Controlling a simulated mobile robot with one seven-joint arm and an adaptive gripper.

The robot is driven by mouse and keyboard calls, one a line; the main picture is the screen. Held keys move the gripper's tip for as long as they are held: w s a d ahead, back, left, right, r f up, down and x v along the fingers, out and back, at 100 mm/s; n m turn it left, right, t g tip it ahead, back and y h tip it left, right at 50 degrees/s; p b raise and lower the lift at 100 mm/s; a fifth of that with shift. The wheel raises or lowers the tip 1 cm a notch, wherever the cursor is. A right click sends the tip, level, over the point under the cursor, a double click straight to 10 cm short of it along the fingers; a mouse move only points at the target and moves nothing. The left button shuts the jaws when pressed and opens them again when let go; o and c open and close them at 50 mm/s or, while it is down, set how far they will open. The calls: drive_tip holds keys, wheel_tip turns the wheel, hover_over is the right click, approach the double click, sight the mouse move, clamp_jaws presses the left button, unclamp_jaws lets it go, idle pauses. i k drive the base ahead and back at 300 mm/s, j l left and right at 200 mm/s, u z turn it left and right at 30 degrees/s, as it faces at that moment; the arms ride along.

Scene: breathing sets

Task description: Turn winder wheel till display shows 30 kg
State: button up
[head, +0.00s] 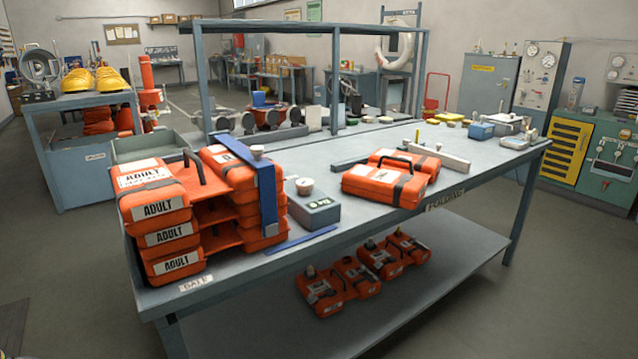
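A grey box with a small dark display (319,204) stands on the folding table, right of the orange packs. The lit characters are too small to read surely. A pale round knob (305,186) sits on top of this box. Another pale round knob (257,151) sits at the top of a blue upright bar (268,195), which stands against the right stack of orange packs. I cannot tell which knob is the winder wheel. My gripper is not in view.
Orange packs marked ADULT (158,209) are stacked at the table's (360,232) left end. Two orange packs (383,187) lie mid-table beside a pale bar (430,155). A flat blue strip (300,240) lies along the front edge. More packs (340,287) sit on the lower shelf.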

sight(304, 185)
drive_tip(key=i+l+u, duration=0.25)
drive_tip(key=i+l, duration=0.2)
drive_tip(key=i, duration=0.15)
drive_tip(key=i+l+z, duration=0.15)
drive_tip(key=i+l, duration=0.35)
